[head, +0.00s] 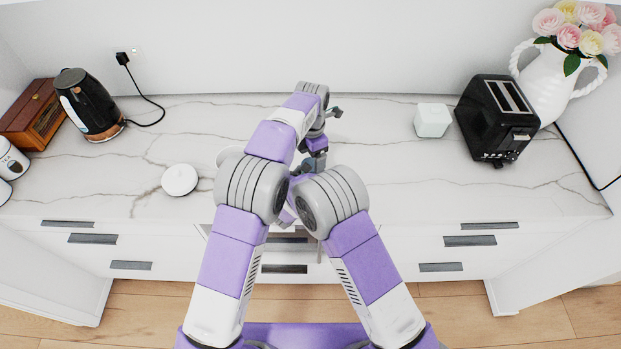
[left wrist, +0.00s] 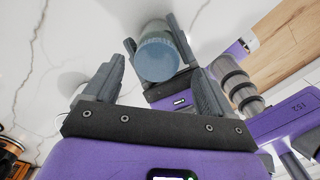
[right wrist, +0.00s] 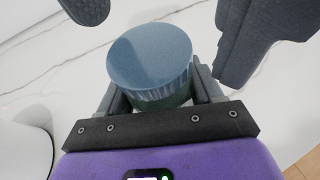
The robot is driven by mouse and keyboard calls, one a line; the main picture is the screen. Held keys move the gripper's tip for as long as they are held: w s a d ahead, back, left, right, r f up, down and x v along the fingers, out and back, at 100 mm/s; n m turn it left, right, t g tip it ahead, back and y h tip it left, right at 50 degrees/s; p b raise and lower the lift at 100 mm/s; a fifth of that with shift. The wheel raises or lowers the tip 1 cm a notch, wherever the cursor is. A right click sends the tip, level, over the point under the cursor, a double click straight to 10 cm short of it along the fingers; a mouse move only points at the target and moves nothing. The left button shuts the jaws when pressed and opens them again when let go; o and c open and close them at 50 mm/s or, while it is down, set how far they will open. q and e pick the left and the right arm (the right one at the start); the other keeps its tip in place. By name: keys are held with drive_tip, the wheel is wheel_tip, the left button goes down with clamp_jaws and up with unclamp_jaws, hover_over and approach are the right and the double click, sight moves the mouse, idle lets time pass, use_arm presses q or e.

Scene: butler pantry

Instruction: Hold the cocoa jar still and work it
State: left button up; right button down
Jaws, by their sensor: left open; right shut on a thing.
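The cocoa jar, with a ribbed blue lid (right wrist: 150,58), stands between the fingers of my right gripper (right wrist: 155,88), which is shut on it. In the left wrist view the jar's lid (left wrist: 157,62) faces the camera, and the greenish glass body shows behind it. My left gripper (left wrist: 155,72) is open, its fingers apart and short of the lid. In the right wrist view the left fingers hang over the jar on both sides. In the head view my left gripper (head: 326,130) shows above the counter; the jar and right gripper are mostly hidden behind my arms.
Farther out are a black kettle (head: 88,104), white cube (head: 432,120), black toaster (head: 497,120) and flower vase (head: 545,85).

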use_arm(q)
wheel_tip(320, 180, up, 2)
drive_tip(key=shift+c, duration=0.3)
drive_tip(key=m, duration=0.2)
drive_tip(key=d+r+m, duration=0.1)
drive_tip(key=m, duration=0.2)
drive_tip(key=r+m, duration=0.1)
drive_tip(key=m, duration=0.1)
drive_tip(key=d+m, duration=0.1)
drive_tip(key=shift+s+r+h, duration=0.15)
drive_tip(key=shift+r+h, duration=0.2)
drive_tip(key=shift+h, duration=0.05)
drive_tip(key=m, duration=0.5)
drive_tip(key=a+m, duration=0.1)
drive_tip(key=m, duration=0.4)
drive_tip(key=a+m, duration=0.1)
drive_tip(key=m, duration=0.4)
drive_tip(key=shift+w+a+r+m+y, duration=0.1)
drive_tip(key=shift+w+r+m+y, duration=0.15)
drive_tip(key=shift+r+m+y, duration=0.15)
